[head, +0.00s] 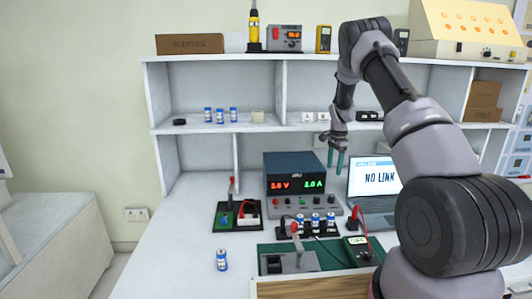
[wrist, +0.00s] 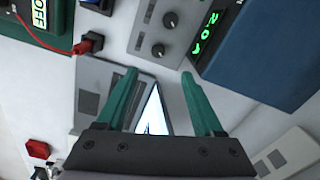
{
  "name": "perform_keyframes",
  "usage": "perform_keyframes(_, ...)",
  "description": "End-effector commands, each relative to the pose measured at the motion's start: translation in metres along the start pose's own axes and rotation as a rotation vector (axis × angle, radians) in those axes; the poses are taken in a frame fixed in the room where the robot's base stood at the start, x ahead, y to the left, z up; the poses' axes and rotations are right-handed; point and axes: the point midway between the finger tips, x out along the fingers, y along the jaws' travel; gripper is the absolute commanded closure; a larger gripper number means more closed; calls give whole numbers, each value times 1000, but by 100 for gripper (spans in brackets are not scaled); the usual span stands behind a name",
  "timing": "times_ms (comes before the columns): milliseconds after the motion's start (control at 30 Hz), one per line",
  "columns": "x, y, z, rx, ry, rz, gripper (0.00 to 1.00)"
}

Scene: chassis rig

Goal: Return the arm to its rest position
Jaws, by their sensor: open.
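My gripper (head: 336,161) hangs from my raised arm in front of the shelf, above the bench, between the power supply and the laptop. Its green fingers point down. In the wrist view my gripper (wrist: 155,90) has its two green fingers spread apart with nothing between them. The laptop (wrist: 152,110) shows beyond the fingers, and it does not appear to be touched.
A power supply (head: 295,172) reads 3.0 V and 2.0 A. The laptop (head: 376,177) shows NO LINK. A blue-and-white cell (head: 222,260) stands alone on the bench. Shelf dividers (head: 281,88) stand near my arm.

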Motion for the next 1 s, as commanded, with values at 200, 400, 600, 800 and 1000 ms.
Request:
perform_keyframes(200, -123, 19, 29, -115, -8, -117, 31)
perform_keyframes(400, -220, 60, 65, -244, -2, -219, 31)
perform_keyframes(600, -297, 117, 106, -384, 25, -315, 31)
perform_keyframes(800, -350, 185, 147, -531, 75, -403, 31)
perform_keyframes(1000, -377, 259, 186, -681, 148, -479, 31)
